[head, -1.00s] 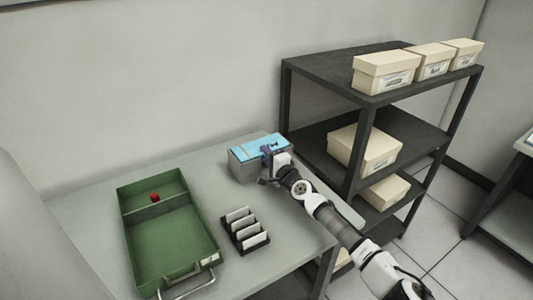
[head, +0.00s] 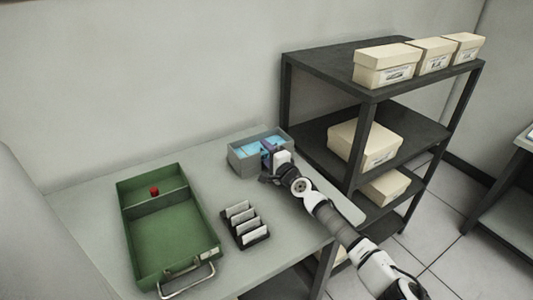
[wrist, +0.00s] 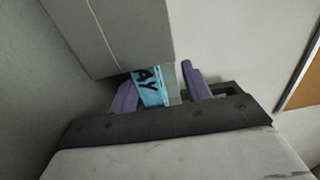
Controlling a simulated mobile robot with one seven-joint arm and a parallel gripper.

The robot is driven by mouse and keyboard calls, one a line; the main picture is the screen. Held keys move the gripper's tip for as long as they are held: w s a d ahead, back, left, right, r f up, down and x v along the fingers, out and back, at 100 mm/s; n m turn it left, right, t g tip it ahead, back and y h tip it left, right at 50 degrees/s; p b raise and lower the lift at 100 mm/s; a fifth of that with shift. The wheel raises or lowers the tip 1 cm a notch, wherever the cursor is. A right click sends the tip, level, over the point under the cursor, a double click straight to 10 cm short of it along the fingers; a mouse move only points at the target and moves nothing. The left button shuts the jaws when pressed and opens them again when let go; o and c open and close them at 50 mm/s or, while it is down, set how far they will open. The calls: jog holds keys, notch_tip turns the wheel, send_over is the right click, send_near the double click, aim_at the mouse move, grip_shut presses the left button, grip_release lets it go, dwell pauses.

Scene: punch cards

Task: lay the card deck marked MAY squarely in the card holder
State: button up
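The blue MAY card deck (head: 251,147) is down between the walls of the grey card holder (head: 246,164) at the back right of the table. In the wrist view the deck (wrist: 149,85) shows its letters "AY" between my purple fingers. My gripper (head: 267,152) reaches over the holder's front right side. The holder's grey wall (wrist: 115,35) hides part of the deck there. Whether the deck lies flat on the holder's floor is hidden.
A green tray (head: 205,205) with a red object (head: 154,191) stands on the left of the table. A black rack of white cards (head: 243,224) stands in front of the holder. A dark shelf (head: 330,65) with cream boxes (head: 386,65) rises close on the right.

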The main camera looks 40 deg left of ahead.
jog(key=v, duration=1.4)
jog(key=shift+a, duration=0.1)
